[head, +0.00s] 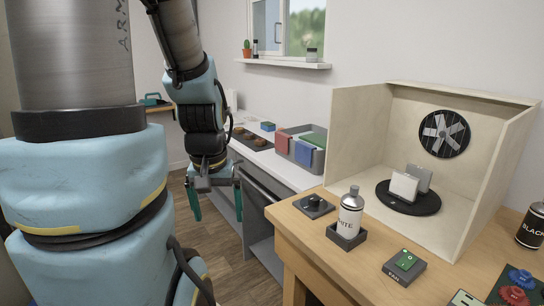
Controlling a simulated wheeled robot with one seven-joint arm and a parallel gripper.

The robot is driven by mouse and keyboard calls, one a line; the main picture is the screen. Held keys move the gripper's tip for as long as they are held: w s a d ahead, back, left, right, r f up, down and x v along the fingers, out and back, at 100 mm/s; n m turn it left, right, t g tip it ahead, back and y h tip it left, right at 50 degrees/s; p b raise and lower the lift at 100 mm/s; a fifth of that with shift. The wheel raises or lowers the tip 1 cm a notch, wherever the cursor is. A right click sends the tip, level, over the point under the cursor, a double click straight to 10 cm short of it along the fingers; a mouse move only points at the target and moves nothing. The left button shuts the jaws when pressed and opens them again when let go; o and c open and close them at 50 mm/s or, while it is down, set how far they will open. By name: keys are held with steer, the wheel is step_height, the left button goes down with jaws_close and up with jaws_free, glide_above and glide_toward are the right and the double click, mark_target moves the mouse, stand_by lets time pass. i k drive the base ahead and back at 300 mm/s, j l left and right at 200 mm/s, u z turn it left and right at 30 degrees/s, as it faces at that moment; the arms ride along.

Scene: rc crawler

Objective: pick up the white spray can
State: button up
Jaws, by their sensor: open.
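The white spray can (350,212) stands upright in a small dark square holder (346,237) on the wooden table, in front of the spray booth. It has a dark neck and cap and dark lettering ending in "ITE". My gripper (215,203) hangs to the left of the table, over the floor beside the grey counter. Its two green fingers are apart and nothing shows between them. It is well clear of the can, with a wide gap between.
Behind stands an open booth (358,130) with a fan and a turntable (425,204). Grey bins (304,153) sit on the counter.

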mark_target(351, 210)
steer(key=k+l+u, duration=0.15)
steer(key=k+u, duration=0.15)
steer(key=k, duration=0.25)
steer(key=k+u, duration=0.3)
steer(key=k, duration=0.3)
